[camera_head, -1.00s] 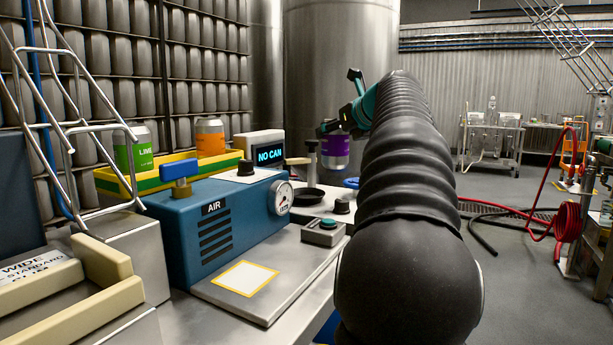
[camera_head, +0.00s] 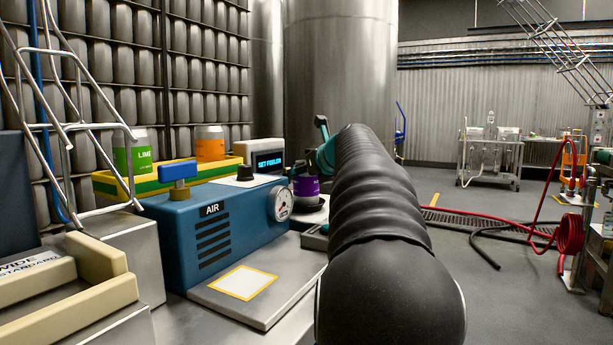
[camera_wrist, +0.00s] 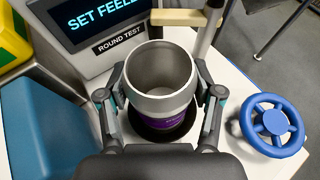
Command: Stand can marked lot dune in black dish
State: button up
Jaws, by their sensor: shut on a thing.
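A purple-labelled can (camera_wrist: 166,127) with an open silver top stands upright between the fingers of my gripper (camera_wrist: 162,97), which is shut on it. The can also shows in the head view (camera_head: 306,187), partly behind my arm. The black dish (camera_wrist: 158,137) lies beneath and around the can's foot. I cannot tell whether the can's base touches the dish floor. No lot marking on the purple can is readable. A green LIME can (camera_head: 134,152) and an orange can (camera_head: 210,144) stand at the back left.
A yellow-green tray (camera_head: 110,184) is by the other cans. The display (camera_wrist: 97,22) reads "SET FEELE..." above "ROUND TEST". A blue handwheel (camera_wrist: 272,125) stands right of the dish. A blue AIR box (camera_head: 215,225) with a gauge stands in front of the tray.

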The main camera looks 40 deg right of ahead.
jog(key=o, duration=0.8)
jog(key=shift+o, duration=0.2)
jog(key=shift+s+r, duration=0.15)
jog(key=shift+r, duration=0.05)
jog(key=v, duration=1.1)
jog(key=shift+s+r, duration=0.15)
jog(key=shift+s, duration=0.15)
jog(key=shift+a, duration=0.15)
